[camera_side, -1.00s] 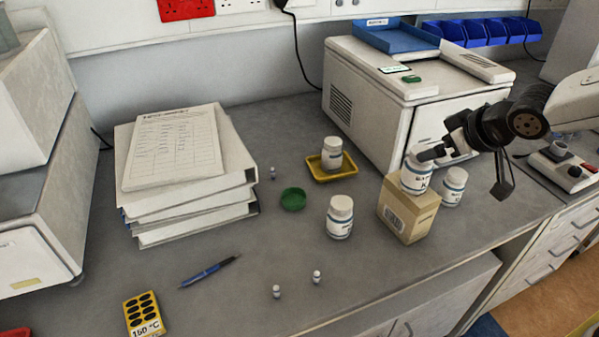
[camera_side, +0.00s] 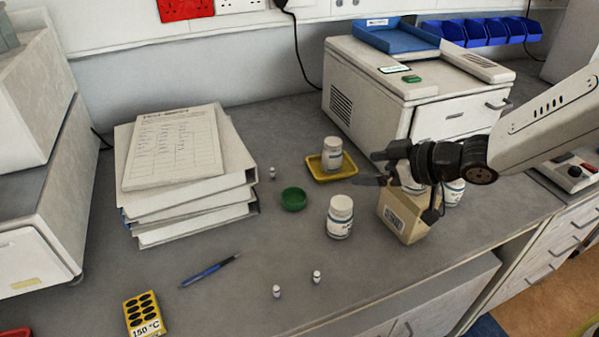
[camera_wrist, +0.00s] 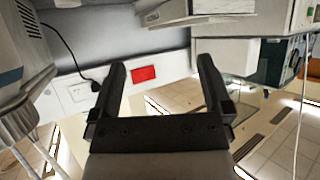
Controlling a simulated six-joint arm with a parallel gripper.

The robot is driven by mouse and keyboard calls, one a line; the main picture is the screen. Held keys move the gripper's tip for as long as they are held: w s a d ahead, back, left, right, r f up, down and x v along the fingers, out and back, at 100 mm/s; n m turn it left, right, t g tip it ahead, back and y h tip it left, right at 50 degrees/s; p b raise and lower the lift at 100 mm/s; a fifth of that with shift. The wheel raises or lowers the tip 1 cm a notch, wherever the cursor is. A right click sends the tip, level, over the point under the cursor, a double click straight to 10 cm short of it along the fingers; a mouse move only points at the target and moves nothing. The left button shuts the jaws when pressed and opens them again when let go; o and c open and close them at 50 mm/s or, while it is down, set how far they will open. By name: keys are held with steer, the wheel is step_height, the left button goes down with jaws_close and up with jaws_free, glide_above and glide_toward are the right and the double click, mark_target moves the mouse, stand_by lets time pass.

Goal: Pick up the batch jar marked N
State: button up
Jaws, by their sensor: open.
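Several white jars with blue-banded labels show in the side view. One jar (camera_side: 332,155) stands in a yellow tray (camera_side: 348,173), and one (camera_side: 339,216) stands on the bare bench. Another jar (camera_side: 411,184) stands on a cardboard box (camera_side: 393,215), mostly hidden behind my gripper. A further jar (camera_side: 454,191) is partly hidden behind the box. I cannot read which is marked N. My gripper (camera_side: 372,168) is open with its fingers pointing left, in front of the box jar in the picture. In the wrist view, nothing is between the fingers (camera_wrist: 161,70).
A green lid or dish (camera_side: 293,199) lies on the bench left of the jars. Two tiny vials (camera_side: 277,291) (camera_side: 317,276), a pen (camera_side: 210,270) and a yellow block (camera_side: 145,314) lie in front. Binders (camera_side: 190,215) are stacked left. A white cabinet (camera_side: 368,100) stands behind.

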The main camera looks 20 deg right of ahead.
glide_toward(343, 203)
steer(key=x, duration=0.4)
steer(key=shift+w+f, duration=0.15)
steer(key=shift+f, duration=0.05)
steer(key=shift+x, duration=1.3)
steer(key=shift+a, duration=0.1)
steer(key=shift+x, duration=2.55)
steer(key=c, duration=1.3)
steer(key=shift+r, duration=0.1)
